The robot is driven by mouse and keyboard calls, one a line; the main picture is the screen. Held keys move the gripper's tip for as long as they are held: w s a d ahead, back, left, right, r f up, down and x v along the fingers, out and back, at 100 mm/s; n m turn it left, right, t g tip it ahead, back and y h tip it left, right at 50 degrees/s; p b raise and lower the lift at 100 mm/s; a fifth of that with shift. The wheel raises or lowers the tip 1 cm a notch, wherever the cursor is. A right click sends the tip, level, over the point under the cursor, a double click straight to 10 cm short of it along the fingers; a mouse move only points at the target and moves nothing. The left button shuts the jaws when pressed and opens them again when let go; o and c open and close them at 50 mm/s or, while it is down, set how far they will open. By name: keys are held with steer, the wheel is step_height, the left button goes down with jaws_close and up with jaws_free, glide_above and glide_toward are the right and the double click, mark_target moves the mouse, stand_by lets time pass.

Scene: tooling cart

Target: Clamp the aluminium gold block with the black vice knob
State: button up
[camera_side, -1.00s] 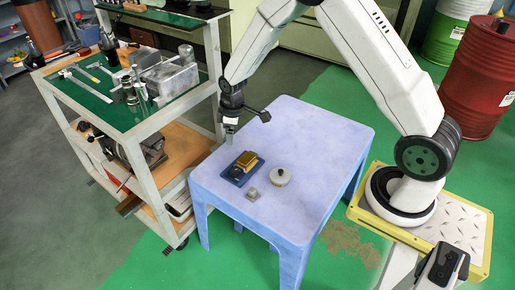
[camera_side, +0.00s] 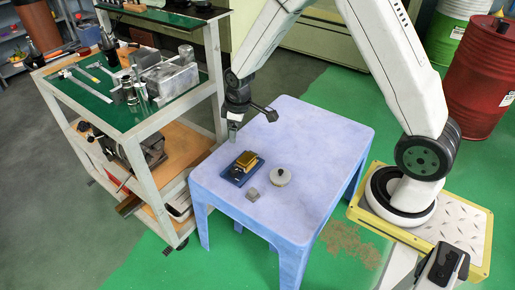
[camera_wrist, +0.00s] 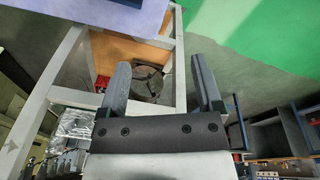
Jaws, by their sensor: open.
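The gold block (camera_side: 246,158) sits in a small blue vice (camera_side: 236,175) on the blue-white table (camera_side: 325,135), near its left edge. The black knob is too small to make out clearly in the side view. My gripper (camera_side: 232,138) hangs above the table's left edge, just behind the vice and apart from it. In the wrist view my gripper (camera_wrist: 162,85) shows two spread fingers with nothing between them.
A tool cart (camera_side: 130,140) with metal parts stands close to the table's left. The table's right half is clear.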

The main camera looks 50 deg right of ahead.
steer(key=w+d+f+n+h, duration=0.2)
steer(key=w+f+n, duration=0.3)
steer(key=f+n, duration=0.4)
steer(key=n+h, duration=0.2)
steer(key=n, duration=0.7)
glide_toward(234, 170)
steer(key=shift+x, duration=0.9)
steer(key=shift+w+a+f, duration=0.1)
steer(key=shift+x, duration=3.85)
jaws_close()
